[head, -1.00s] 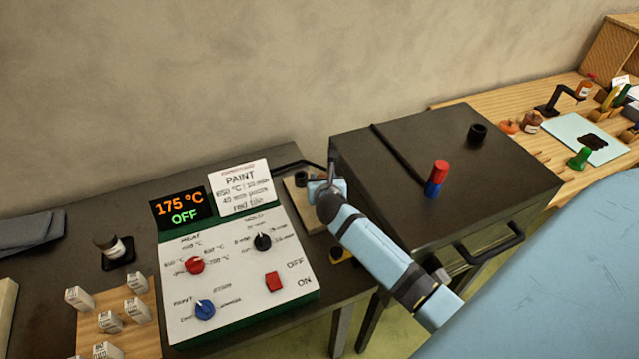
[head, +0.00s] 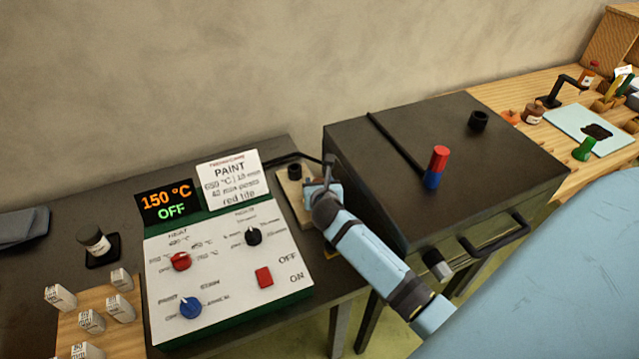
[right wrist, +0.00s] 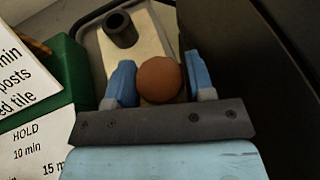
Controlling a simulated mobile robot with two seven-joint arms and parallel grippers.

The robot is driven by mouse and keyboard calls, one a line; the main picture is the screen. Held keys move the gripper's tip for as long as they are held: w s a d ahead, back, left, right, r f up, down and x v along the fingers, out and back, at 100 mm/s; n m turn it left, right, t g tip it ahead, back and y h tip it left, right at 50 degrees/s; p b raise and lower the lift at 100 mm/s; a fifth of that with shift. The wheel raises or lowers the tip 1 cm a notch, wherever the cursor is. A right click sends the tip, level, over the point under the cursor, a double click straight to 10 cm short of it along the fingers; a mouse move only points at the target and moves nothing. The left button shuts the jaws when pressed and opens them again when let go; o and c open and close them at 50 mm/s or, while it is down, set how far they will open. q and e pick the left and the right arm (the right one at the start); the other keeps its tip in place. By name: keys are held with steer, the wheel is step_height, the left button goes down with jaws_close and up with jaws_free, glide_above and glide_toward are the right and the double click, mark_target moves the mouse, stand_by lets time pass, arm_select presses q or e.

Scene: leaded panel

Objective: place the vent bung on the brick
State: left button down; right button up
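The vent bung appears to be the round brown piece (right wrist: 160,79) between my right gripper's blue fingers in the right wrist view. My right gripper (right wrist: 160,84) looks shut on it, with a finger against each side. The brick is the pale block (right wrist: 150,30) beyond it, also visible in the head view (head: 293,206) between the control box and the kiln. My right gripper (head: 322,188) is at the brick's right side in the head view. Whether the bung touches the brick is unclear. My left gripper is not in view.
A black hollow cylinder (right wrist: 121,29) stands on the brick. The kiln (head: 420,140) rises close on the right, with a black collar (head: 479,121) and a red-and-blue piece (head: 436,168) on top. The control box (head: 215,290), reading 150 °C OFF, is on the left.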

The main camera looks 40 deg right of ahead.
steer(key=o, duration=0.3)
steer(key=shift+r, duration=0.2)
steer(key=v, duration=1.2)
steer(key=shift+f, duration=0.1)
